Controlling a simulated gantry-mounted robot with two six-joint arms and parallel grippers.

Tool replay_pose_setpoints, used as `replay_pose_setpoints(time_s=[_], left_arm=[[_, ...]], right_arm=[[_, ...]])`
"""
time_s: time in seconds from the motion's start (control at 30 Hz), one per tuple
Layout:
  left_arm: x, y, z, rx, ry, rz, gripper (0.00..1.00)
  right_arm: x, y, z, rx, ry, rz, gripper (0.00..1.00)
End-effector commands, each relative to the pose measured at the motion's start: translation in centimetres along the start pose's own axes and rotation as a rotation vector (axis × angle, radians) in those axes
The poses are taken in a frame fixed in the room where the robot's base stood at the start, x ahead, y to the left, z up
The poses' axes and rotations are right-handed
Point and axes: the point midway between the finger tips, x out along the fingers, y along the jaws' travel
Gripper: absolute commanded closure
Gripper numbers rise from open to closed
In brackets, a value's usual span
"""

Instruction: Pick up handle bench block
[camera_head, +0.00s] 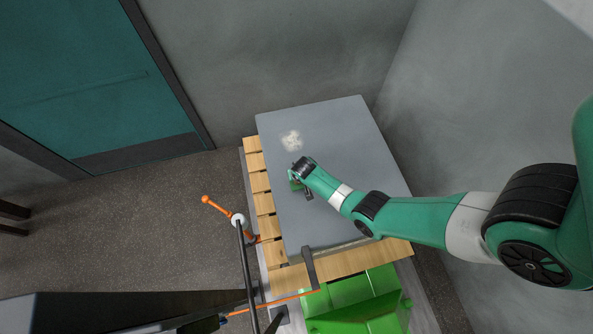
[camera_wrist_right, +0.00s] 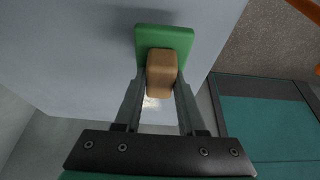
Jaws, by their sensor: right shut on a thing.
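The handle bench block shows in the right wrist view as a green plate (camera_wrist_right: 164,36) with a tan, rounded handle (camera_wrist_right: 161,70) standing out from it. My right gripper (camera_wrist_right: 160,80) has one finger on each side of the handle and is shut on it. In the head view my right gripper (camera_head: 302,189) points down over the grey bench top, and only a bit of the green block (camera_head: 295,185) shows beside it. I cannot tell whether the block touches the bench top or hangs just above it. My left gripper is not in view.
The grey bench top (camera_head: 350,135) is otherwise clear, with a pale patch (camera_head: 291,141) near its far left. Wooden slats (camera_head: 262,187) border it. A green bin (camera_head: 355,300) is at the front. A dark post with orange rods (camera_head: 243,255) stands left. Walls close in behind and right.

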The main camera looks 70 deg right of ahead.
Motion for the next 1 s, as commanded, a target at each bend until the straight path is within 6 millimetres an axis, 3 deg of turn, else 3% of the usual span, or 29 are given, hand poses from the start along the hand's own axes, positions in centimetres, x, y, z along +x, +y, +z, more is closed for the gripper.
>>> replay_pose_setpoints(time_s=[0.03,0.1,0.2,0.4,0.6,0.9,0.93,1.0], left_arm=[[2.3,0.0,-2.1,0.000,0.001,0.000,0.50],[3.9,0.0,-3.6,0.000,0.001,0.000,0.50],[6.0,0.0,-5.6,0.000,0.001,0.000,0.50],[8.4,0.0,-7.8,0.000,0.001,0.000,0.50],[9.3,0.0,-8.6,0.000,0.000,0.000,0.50],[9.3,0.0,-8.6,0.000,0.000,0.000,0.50],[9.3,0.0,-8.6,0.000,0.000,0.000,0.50],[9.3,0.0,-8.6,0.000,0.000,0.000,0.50]], right_arm=[[-2.8,-0.1,-0.1,-0.004,-0.002,0.000,1.00],[-4.9,-0.2,0.5,-0.005,-0.002,0.000,1.00],[-7.7,-0.3,1.4,-0.006,-0.001,0.000,1.00],[-11.2,-0.8,6.0,-0.008,-0.002,0.000,1.00],[-12.7,-1.1,8.1,-0.003,0.000,0.000,1.00],[-12.7,-1.1,8.5,-0.001,0.000,0.000,1.00],[-12.7,-1.1,8.5,-0.001,0.000,0.001,0.62],[-12.7,-1.1,8.4,-0.001,0.000,0.000,0.75]])
